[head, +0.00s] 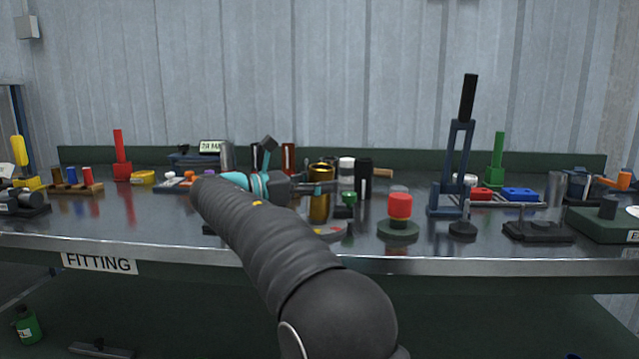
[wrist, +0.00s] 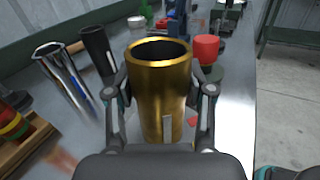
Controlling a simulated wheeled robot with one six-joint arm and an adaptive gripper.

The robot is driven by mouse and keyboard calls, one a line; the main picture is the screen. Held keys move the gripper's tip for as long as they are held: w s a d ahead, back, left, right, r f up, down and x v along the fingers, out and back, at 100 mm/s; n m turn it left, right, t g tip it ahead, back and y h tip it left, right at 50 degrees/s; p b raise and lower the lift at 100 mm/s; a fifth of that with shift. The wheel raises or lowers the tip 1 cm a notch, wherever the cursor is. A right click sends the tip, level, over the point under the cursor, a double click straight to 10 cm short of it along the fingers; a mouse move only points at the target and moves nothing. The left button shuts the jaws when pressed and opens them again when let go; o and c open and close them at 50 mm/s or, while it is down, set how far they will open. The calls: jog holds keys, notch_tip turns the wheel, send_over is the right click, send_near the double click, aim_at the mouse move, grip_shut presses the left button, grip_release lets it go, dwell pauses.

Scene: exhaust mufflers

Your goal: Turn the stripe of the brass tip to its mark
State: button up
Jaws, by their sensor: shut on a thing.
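The brass tip (wrist: 160,88) is an upright, open-topped gold cylinder in the middle of the wrist view. A pale vertical stripe (wrist: 167,128) shows low on its near side, a little right of centre. My gripper (wrist: 160,92) is shut on the brass tip, with one finger on each side of it. In the head view the brass tip (head: 319,207) stands at the middle of the bench beside my gripper (head: 318,188). A pale plate with a red patch (wrist: 193,121) shows at its foot, also seen in the head view (head: 329,232). The mark cannot be made out for certain.
A chrome tube (wrist: 62,75) and a black tube (wrist: 98,50) stand left of the brass tip. The bench's front edge (head: 450,266) is close.

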jog(key=shift+d, duration=0.1)
jog(key=o, duration=1.3)
jog(key=shift+d, duration=0.1)
jog(key=shift+o, duration=0.2)
